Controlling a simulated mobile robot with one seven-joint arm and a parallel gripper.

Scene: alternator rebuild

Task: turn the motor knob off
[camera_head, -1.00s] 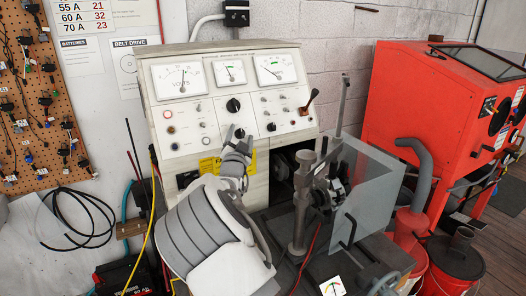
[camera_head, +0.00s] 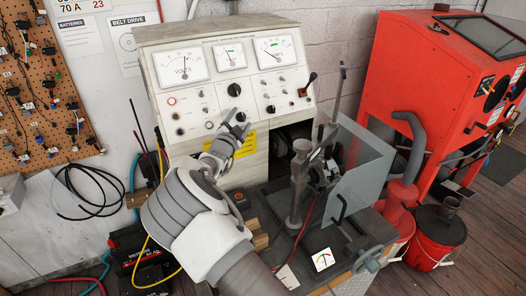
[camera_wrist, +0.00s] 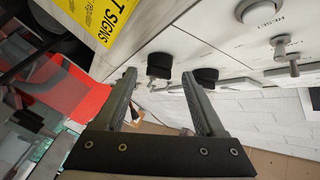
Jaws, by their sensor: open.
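The test bench panel (camera_head: 190,100) carries dials and several controls. A large black knob (camera_head: 234,90) sits below the middle dial. A smaller black knob (camera_head: 240,117) sits under it, close to the fingertips. I cannot read which one is labelled as the motor knob. My gripper (camera_head: 233,122) is open and empty in front of the lower panel. In the wrist view, one black knob (camera_wrist: 160,65) shows between the fingertips of my gripper (camera_wrist: 159,75). Another black knob (camera_wrist: 206,77) is beside the right fingertip. I cannot tell whether either finger touches a knob.
A yellow sign (camera_head: 230,146) is just below the fingertips. Silver toggle switches (camera_wrist: 282,48) and a reset button (camera_wrist: 256,10) are nearby in the wrist view. A metal post (camera_head: 300,185) and clear shield (camera_head: 355,165) stand to the right. A red cabinet (camera_head: 415,80) is farther right.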

